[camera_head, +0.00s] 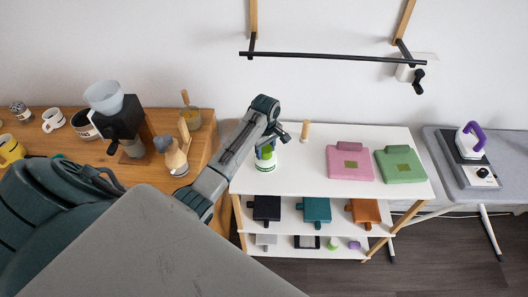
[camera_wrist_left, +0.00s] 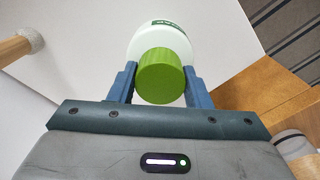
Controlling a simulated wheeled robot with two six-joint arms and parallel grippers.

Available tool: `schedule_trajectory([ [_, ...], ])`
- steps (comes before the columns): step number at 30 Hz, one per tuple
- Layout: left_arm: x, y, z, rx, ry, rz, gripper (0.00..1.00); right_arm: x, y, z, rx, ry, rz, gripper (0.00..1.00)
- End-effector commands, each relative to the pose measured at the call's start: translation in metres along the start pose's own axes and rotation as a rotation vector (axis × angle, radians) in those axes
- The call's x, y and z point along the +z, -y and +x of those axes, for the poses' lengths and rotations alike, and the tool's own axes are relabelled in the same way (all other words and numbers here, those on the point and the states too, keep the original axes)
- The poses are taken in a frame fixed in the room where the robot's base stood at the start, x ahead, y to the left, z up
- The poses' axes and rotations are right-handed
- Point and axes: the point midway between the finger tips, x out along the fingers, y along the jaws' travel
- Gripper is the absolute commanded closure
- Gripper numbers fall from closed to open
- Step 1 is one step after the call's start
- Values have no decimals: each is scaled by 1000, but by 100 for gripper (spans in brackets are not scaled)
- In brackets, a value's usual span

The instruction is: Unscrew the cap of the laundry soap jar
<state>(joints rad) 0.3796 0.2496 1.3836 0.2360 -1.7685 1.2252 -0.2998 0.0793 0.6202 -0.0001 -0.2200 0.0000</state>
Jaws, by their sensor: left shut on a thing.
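The laundry soap jar (camera_head: 266,164) stands on the white top of the shelf unit, at its left end. It is white with green markings and has a green cap (camera_head: 266,152). My left gripper (camera_head: 272,142) comes in over the jar from the left and partly hides it. In the left wrist view, the blue-grey fingers of the gripper (camera_wrist_left: 160,84) sit on both sides of the green cap (camera_wrist_left: 161,76) and are shut on it. The white jar body (camera_wrist_left: 160,40) shows beyond the cap, below the fingertips. My right gripper is in neither view.
A wooden peg-like item (camera_head: 305,131) stands right of the jar. Folded pink (camera_head: 350,164) and green (camera_head: 401,166) clothes lie farther right on the shelf top. A wooden counter (camera_head: 200,150) with a coffee grinder (camera_head: 122,125) is at left. A black rail (camera_head: 330,57) hangs above.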

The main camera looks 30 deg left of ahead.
Motion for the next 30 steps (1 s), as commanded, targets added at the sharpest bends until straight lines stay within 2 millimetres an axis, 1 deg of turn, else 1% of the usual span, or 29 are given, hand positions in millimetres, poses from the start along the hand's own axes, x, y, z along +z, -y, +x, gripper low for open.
schedule_trajectory([
  [3,0,0,1,-1,1,-34,83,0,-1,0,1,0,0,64],
  [7,0,1,1,-2,1,-32,83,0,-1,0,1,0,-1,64],
  [8,0,1,1,-2,1,-31,54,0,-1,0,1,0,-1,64],
  [9,0,1,1,-2,1,-31,46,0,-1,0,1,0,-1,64],
  [11,0,0,1,-1,1,-31,34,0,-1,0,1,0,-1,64],
  [12,0,0,1,-1,1,-30,31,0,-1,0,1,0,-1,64],
  [19,0,0,0,-1,1,-27,31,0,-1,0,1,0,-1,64],
  [21,0,0,0,-1,1,3,31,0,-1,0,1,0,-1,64],
  [23,0,0,1,-1,1,67,31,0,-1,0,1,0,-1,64],
  [30,0,0,1,-1,1,378,31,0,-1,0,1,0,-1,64],
])
